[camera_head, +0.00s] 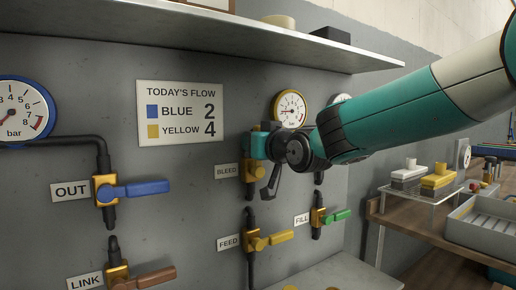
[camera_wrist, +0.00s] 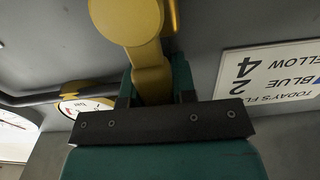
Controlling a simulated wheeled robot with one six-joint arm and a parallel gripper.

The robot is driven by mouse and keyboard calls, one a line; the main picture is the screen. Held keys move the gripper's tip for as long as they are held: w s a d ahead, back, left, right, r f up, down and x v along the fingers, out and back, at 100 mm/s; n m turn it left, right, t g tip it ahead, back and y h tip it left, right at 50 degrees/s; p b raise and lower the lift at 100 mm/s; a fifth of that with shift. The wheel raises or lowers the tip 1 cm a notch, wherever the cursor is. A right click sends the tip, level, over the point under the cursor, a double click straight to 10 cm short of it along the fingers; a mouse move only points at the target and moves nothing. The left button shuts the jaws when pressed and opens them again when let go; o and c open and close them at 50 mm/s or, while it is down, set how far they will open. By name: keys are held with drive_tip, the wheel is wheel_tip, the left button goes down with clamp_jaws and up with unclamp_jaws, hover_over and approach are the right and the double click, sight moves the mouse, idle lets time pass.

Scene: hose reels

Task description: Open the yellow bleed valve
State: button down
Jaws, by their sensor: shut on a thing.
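The yellow bleed valve (camera_head: 251,173) is on the grey panel beside the BLEED label (camera_head: 228,171). My gripper (camera_head: 257,146) is at this valve and covers its handle in the head view. In the wrist view the yellow handle (camera_wrist: 148,68) runs down between the teal fingers, and my gripper is shut on it. The round yellow end of the handle (camera_wrist: 126,20) shows above the fingers. The handle's exact angle to the pipe cannot be told.
The yellow feed valve (camera_head: 256,241) and green-handled fill valve (camera_head: 322,216) are below. The blue-handled OUT valve (camera_head: 135,188) is at left. A yellow-rimmed gauge (camera_head: 291,108) is above my gripper, under a shelf (camera_head: 250,35). A workbench with trays (camera_head: 480,220) is at right.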

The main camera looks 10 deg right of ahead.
drive_tip(key=shift+a+f, duration=0.1)
idle(0.4)
drive_tip(key=c, duration=0.9)
unclamp_jaws()
drive_tip(key=shift+s, duration=0.1)
drive_tip(key=b+v, duration=0.2)
drive_tip(key=v, duration=1.5)
drive_tip(key=shift+s, duration=0.1)
